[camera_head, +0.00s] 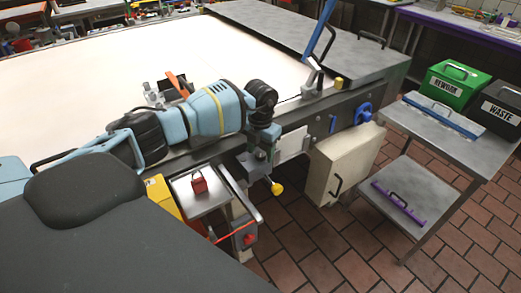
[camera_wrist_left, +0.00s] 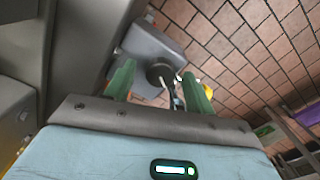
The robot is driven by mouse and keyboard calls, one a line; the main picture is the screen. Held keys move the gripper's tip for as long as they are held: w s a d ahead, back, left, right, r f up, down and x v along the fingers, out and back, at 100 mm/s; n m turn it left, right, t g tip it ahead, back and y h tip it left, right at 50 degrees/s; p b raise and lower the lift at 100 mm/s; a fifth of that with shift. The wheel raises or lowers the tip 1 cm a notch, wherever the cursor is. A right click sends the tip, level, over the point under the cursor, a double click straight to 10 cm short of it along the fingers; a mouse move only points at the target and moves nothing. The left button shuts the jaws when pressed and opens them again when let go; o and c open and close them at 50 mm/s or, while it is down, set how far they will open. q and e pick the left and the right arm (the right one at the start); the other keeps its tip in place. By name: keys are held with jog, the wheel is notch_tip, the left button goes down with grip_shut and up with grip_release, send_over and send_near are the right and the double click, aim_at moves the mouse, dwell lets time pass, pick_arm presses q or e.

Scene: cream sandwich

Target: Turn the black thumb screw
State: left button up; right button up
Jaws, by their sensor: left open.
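In the left wrist view a dark round knob, which looks like the black thumb screw (camera_wrist_left: 160,72), sits at the edge of a grey block (camera_wrist_left: 150,45). My left gripper (camera_wrist_left: 158,74) is open, with one green finger on either side of the knob. I cannot tell whether the fingers touch it. In the head view my left gripper (camera_head: 268,138) points down over a grey bracket (camera_head: 257,165) on the side of the machine. The thumb screw is not clearly visible there. My right gripper is not in view.
A yellow ball knob (camera_head: 277,188) sticks out below the bracket. A cream box (camera_head: 343,165) and a blue handwheel (camera_head: 363,113) are to the right along the machine's side. A steel cart (camera_head: 450,135) stands farther right. Brick floor lies open between.

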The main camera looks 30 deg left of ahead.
aim_at(260, 154)
pick_arm(q)
jog(key=shift+r, duration=3.9)
